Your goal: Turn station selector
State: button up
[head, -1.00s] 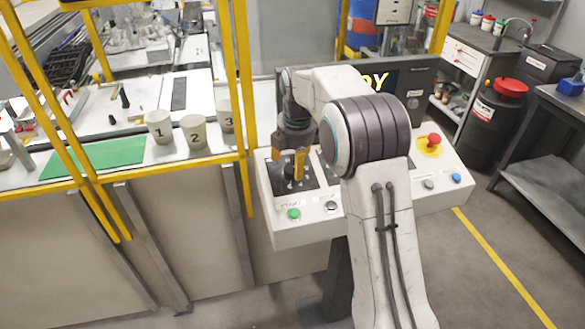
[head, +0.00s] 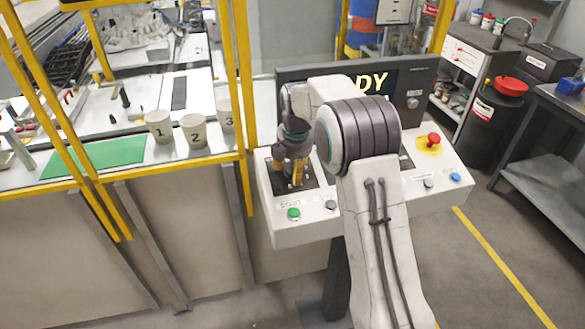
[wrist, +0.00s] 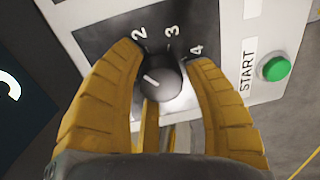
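The station selector is a round black knob (wrist: 160,82) on a dark plate (wrist: 92,35) of the control console. The wrist view shows a short white pointer line on it, aimed to the upper left. The numerals 2, 3 and 4 show beyond the knob; no 1 is visible, and the left finger covers part of the plate on that side. My gripper (wrist: 168,58) is open, with one yellow finger on each side of the knob. The left finger lies very close to it and a small gap shows at the right. In the head view my gripper (head: 291,174) is low over the console's left plate.
A green START button (wrist: 276,68) lies right of the right finger; in the head view (head: 293,214) it is in front of the gripper. A red emergency stop (head: 433,139) is at the console's right. A display (head: 420,95) stands behind. Numbered cups (head: 194,132) stand left beyond a yellow frame.

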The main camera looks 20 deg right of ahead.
jog(key=c, duration=0.8)
jog(key=shift+m, duration=0.9)
jog(key=o, duration=1.2)
jog(key=shift+o, duration=0.2)
jog(key=shift+r, duration=0.1)
jog(key=v, duration=1.2)
jog(key=shift+o, duration=0.2)
